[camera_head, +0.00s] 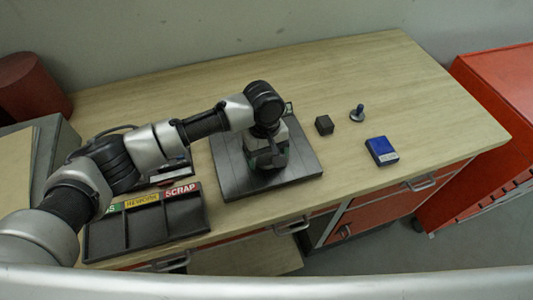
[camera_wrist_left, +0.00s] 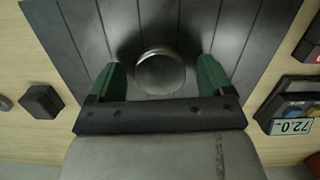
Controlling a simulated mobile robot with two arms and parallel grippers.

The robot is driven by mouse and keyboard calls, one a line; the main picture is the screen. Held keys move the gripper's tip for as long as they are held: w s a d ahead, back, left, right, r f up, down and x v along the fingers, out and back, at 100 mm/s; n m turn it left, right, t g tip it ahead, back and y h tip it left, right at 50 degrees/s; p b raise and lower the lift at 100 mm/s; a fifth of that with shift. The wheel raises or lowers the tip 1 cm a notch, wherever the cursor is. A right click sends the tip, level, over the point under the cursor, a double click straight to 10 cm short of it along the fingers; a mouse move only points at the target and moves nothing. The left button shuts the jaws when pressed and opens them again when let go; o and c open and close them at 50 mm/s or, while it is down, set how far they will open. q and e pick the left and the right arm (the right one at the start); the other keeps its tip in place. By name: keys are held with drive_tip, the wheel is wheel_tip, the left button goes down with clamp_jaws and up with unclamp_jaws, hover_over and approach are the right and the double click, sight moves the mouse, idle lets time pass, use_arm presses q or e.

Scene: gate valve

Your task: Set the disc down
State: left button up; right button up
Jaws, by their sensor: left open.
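A round grey metal disc (camera_wrist_left: 160,72) shows in the wrist view over the dark grooved plate (camera_wrist_left: 85,22), between the two green fingers of my left gripper (camera_wrist_left: 161,80). The fingers are apart, with a visible gap on each side of the disc. It appears to lie on the plate, though its underside is hidden. In the head view my left gripper (camera_head: 266,160) points down over the middle of the plate (camera_head: 230,172) and hides the disc. My right gripper is in neither view.
A black sorting tray (camera_head: 150,228) with green, yellow and red SCRAP labels stands left of the plate. A dark cube (camera_head: 324,125), a small stud-like part (camera_head: 357,113) and a blue box (camera_head: 381,151) stand right. A device reading 72.0 (camera_wrist_left: 292,126) lies beside the plate. The right tabletop is mostly clear.

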use_arm(q)
wheel_tip(320, 180, up, 12)
drive_tip(key=w+b, duration=0.1)
drive_tip(key=b, duration=0.1)
drive_tip(key=shift+w+a, duration=0.2)
drive_tip(key=shift+a, duration=0.1)
idle(0.4)
